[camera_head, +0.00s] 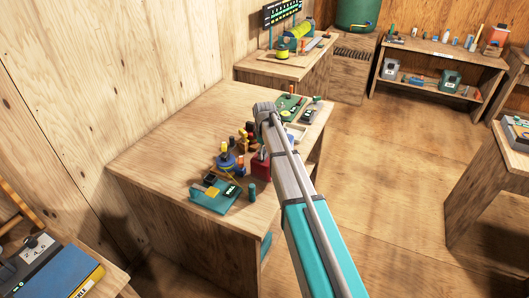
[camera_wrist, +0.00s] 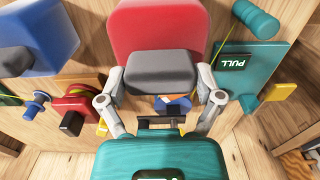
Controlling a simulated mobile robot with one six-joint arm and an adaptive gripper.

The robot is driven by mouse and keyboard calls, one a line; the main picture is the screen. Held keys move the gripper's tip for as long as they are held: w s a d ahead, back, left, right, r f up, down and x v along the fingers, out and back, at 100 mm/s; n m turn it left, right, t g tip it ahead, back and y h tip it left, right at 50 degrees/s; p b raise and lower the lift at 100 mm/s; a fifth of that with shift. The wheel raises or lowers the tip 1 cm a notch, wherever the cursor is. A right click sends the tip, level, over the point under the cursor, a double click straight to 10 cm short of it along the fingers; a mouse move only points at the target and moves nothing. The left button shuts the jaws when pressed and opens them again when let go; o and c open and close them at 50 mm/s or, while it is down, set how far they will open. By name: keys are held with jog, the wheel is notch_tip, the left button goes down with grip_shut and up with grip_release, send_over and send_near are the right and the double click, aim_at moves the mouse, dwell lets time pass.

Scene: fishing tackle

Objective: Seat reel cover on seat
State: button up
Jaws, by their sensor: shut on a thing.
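My gripper (camera_wrist: 161,84) is shut on a grey block (camera_wrist: 160,70), with one finger at each side of it. The block sits against a broad red body (camera_wrist: 155,27), which I take to be the reel cover; whether the two are one piece is not clear. In the head view the red body (camera_head: 261,167) shows low over the table's right side, below my wrist, and my arm hides most of my gripper. I cannot tell whether the red body touches anything beneath it. I cannot make out the seat for certain.
A teal board (camera_head: 214,197) with a PULL label lies at the table's (camera_head: 170,140) front; it also shows in the wrist view (camera_wrist: 262,85). A blue reel-like thing (camera_head: 226,160) stands left of the red body. Green tackle lies behind. The table's left side is clear.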

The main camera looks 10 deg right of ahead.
jog(key=shift+f+b, duration=1.65)
jog(key=shift+f, duration=0.1)
jog(key=o, duration=1)
jog(key=shift+r, duration=0.2)
notch_tip(320, 180, up, 15)
jog(key=p, duration=1.5)
jog(key=shift+f, duration=0.2)
jog(key=s+f+m+b, duration=0.2)
jog(key=s+m, duration=0.3)
jog(key=s, duration=0.9)
jog(key=s+d+f+m+b, duration=0.1)
jog(key=s+m, duration=0.4)
jog(key=s, duration=1)
jog(key=shift+d+f+m+b, duration=0.2)
jog(key=shift+f+m+b, duration=0.15)
jog(key=shift+m+b, duration=0.05)
